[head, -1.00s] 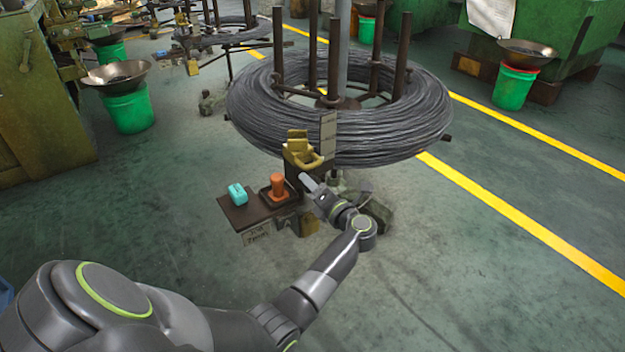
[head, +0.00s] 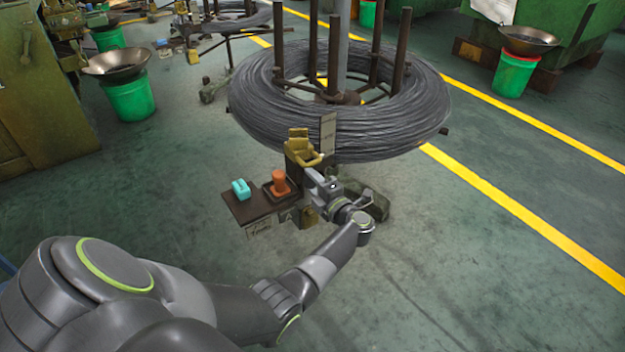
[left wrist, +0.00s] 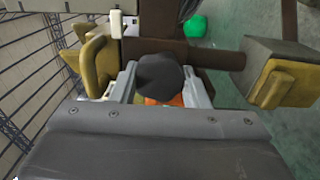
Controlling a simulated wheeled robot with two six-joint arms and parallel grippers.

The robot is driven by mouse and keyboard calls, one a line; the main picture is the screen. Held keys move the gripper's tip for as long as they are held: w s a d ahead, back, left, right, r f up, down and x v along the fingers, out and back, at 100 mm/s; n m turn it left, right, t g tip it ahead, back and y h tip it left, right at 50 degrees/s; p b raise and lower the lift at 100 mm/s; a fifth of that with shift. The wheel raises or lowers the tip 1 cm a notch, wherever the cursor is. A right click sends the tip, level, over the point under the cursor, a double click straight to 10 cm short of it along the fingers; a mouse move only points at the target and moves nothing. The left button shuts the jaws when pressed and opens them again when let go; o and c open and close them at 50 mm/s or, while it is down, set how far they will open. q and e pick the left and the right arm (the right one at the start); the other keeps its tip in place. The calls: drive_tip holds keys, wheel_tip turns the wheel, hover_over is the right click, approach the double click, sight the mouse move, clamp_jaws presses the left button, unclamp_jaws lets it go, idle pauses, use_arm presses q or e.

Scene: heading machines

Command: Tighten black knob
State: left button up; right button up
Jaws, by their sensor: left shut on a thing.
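The black knob (left wrist: 159,75) shows in the left wrist view as a dark, faceted knob between the two fingers of my left gripper (left wrist: 160,88). The fingers are shut on it from both sides. In the head view my left gripper (head: 312,178) is at the front of the yellow-brown fixture (head: 301,150), below the wire coil. The knob cannot be made out there, as the gripper covers that spot. My right gripper is in neither view.
An orange part (head: 280,182) and a turquoise block (head: 241,189) sit on a small dark shelf (head: 247,211) left of my gripper. A large wire coil (head: 400,125) on a stand is just behind. Green buckets stand farther off. The floor at front right is clear.

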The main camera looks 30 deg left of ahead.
use_arm(q)
drive_tip(key=shift+w+r, duration=0.1)
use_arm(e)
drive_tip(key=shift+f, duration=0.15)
use_arm(q)
drive_tip(key=o, duration=1)
drive_tip(key=shift+c, duration=0.2)
drive_tip(key=shift+d, duration=0.1)
